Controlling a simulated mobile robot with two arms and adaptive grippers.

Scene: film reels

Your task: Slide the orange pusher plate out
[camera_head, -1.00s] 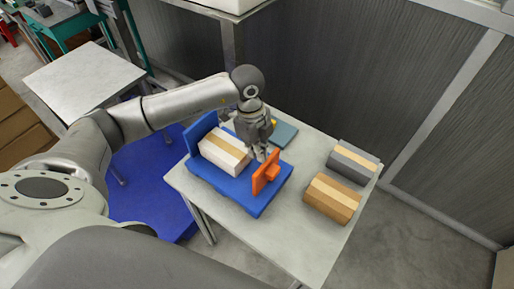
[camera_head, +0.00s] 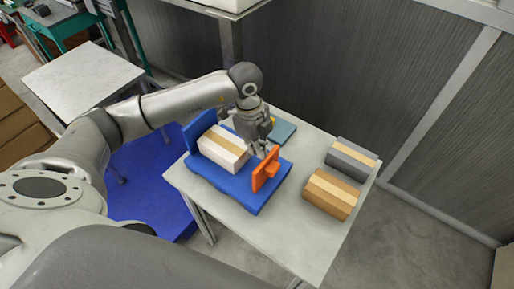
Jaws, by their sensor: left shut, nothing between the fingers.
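The orange pusher plate (camera_head: 265,173) stands upright near the right end of the blue fixture (camera_head: 252,202) on the table. A white box with a tan band (camera_head: 222,149) lies in the fixture, between its blue end wall (camera_head: 199,127) and the plate, with a gap before the plate. My left gripper (camera_head: 262,155) is shut and empty, pointing down just behind the plate's upper edge. I cannot tell whether its fingertips touch the plate. My right gripper is out of view.
A grey box (camera_head: 351,160) and a brown box (camera_head: 330,195), both with tan bands, lie on the right of the grey table (camera_head: 275,244). A flat teal item (camera_head: 283,132) lies behind the gripper. The table's front is clear. A dark ribbed wall stands behind.

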